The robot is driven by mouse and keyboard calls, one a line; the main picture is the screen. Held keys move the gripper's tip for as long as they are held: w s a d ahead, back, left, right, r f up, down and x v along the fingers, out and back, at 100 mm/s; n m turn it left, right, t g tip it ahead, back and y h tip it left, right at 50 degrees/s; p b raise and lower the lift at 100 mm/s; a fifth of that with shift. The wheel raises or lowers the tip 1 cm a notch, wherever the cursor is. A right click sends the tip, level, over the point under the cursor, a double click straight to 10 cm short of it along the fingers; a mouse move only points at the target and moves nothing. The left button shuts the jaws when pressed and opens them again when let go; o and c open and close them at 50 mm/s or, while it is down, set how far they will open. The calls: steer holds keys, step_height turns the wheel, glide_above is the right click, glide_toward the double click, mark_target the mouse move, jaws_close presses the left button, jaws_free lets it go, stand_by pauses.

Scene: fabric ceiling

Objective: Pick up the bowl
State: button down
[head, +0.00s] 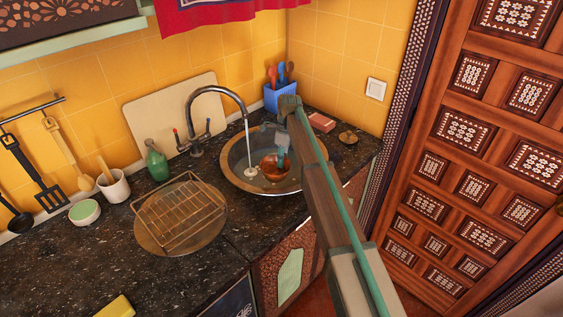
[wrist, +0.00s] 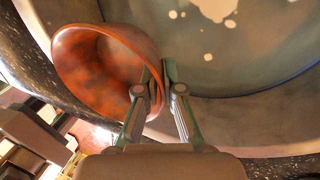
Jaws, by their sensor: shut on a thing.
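The bowl (head: 275,168) is reddish-brown and sits low in the round sink at the back right of the counter in the head view. In the wrist view the bowl (wrist: 98,68) is tilted, with its open side toward the camera. My gripper (wrist: 167,75) is shut on the bowl's right rim, one finger on each side of the wall. In the head view my gripper (head: 281,155) reaches down into the sink and is partly hidden by my arm. I cannot tell whether the bowl touches the sink floor.
The round sink (head: 233,178) has a raised rim around the bowl. A tap (head: 217,93) runs water just left of the bowl. A wire rack (head: 180,212) stands left of the sink. A blue utensil holder (head: 279,98) stands behind it. The front counter is mostly clear.

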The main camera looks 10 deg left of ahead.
steer(key=shift+r+p, duration=3.35)
steer(key=shift+r, duration=0.3)
